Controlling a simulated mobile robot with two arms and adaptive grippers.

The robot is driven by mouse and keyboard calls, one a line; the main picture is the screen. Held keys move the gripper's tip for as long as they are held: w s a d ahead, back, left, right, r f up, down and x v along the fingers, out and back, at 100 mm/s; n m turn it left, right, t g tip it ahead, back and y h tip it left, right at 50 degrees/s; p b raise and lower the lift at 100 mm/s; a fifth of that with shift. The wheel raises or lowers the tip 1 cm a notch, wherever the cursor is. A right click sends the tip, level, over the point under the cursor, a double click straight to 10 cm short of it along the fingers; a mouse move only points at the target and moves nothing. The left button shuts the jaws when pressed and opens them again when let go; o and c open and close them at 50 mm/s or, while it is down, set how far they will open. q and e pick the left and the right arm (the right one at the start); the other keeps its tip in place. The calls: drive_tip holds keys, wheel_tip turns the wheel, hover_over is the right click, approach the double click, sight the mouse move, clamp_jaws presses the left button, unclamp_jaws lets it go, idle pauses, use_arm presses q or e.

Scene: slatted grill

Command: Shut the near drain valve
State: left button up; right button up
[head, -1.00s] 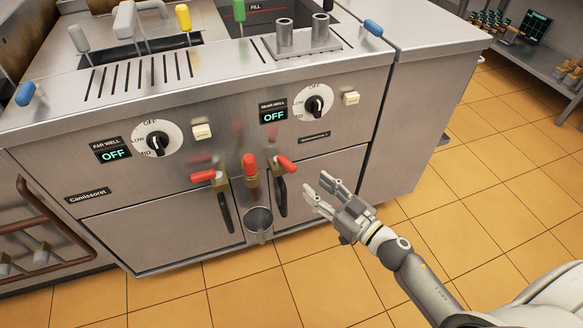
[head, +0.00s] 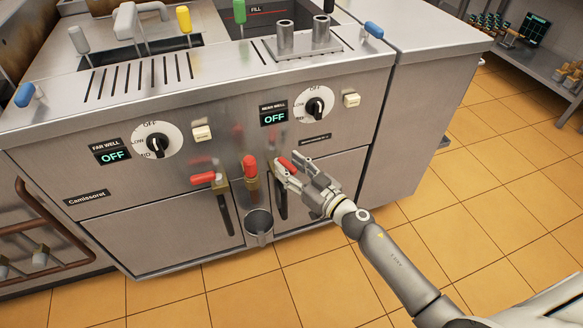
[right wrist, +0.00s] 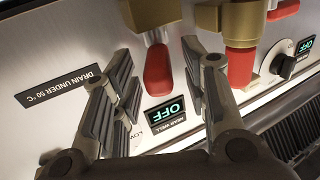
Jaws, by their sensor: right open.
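The near drain valve's red handle (head: 287,164) sticks out to the right on the lower front panel, under the NEAR WELL dial. My right gripper (head: 286,170) is open at this handle, with a finger on either side. In the right wrist view, the red handle (right wrist: 158,72) shows between the spread fingers of the gripper (right wrist: 157,58), with its brass body above it. I cannot tell whether a finger touches it. The brass body is mostly hidden by the gripper in the head view. My left gripper is not in view.
An upright red-topped brass fitting (head: 250,166) stands close left of the near valve, above a metal cup (head: 259,221). The far valve's red handle (head: 203,178) lies farther left. The NEAR WELL dial (head: 315,104) is above. Open tiled floor (head: 480,210) lies to the right.

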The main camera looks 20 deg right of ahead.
clamp_jaws()
